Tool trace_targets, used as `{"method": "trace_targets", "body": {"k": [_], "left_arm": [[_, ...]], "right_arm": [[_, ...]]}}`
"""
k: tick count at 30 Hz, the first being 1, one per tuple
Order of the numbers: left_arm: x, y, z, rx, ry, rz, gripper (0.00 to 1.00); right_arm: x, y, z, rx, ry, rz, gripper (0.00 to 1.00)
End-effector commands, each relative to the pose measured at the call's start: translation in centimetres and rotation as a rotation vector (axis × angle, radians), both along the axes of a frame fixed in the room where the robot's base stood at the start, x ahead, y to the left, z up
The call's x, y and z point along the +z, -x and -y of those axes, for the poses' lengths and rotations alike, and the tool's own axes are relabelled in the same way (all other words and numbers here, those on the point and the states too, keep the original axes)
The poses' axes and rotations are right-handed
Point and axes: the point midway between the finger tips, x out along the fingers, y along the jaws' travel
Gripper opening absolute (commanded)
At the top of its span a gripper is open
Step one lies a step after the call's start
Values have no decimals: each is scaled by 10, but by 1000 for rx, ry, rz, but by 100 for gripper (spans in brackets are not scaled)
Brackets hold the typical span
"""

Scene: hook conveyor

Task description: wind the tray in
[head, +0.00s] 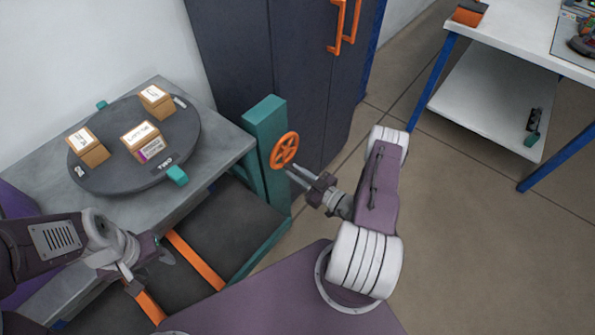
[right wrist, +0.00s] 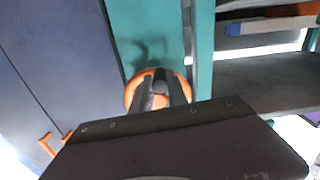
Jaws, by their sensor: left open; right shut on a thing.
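An orange handwheel (head: 284,151) is mounted on the side of a teal post (head: 264,120). My right gripper (head: 290,172) is at the lower edge of the wheel and shut on it. In the right wrist view the fingers (right wrist: 160,92) lie over the orange wheel (right wrist: 131,94) and cover part of it. My left gripper (head: 153,272) is open and empty, above the dark surface with orange strips (head: 192,258) beside the post. I cannot tell for sure which part is the tray.
A dark round turntable (head: 187,128) with teal tabs and three small labelled boxes stands on a grey table (head: 217,142). A dark cabinet (head: 290,60) with orange handles is behind the post. A white workbench (head: 500,46) stands at far right. The floor between is clear.

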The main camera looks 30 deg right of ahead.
Motion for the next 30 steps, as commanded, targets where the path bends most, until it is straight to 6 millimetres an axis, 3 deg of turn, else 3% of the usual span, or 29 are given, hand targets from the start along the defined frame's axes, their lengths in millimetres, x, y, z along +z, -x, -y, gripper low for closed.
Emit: {"method": "trace_targets", "body": {"k": [18,19,21,30], "left_arm": [[0,0,0,0,0,0,50],[0,0,0,0,0,0,50],[0,0,0,0,0,0,50],[0,0,0,0,0,0,50]], "right_arm": [[-1,1,-3,3,-32,-17,0],[-1,1,-3,3,-32,-17,27],[0,1,-3,3,-31,-16,41],[0,2,-2,1,-31,-14,41]]}}
